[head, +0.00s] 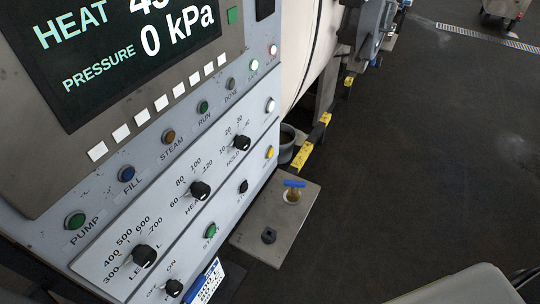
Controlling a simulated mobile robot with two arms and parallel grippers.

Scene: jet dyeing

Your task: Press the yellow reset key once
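The yellow reset key (270,152) is a small round yellow button near the right edge of the lower control panel (112,240), below a white button (270,105). Its face is unobstructed, and its label is too small to read. Neither of my grippers is in view, so nothing of mine shows near the key.
Black knobs (200,190) and a green button (210,231) share the panel. The display (120,45) reads 0 kPa. Dark floor (430,170) is open to the right.

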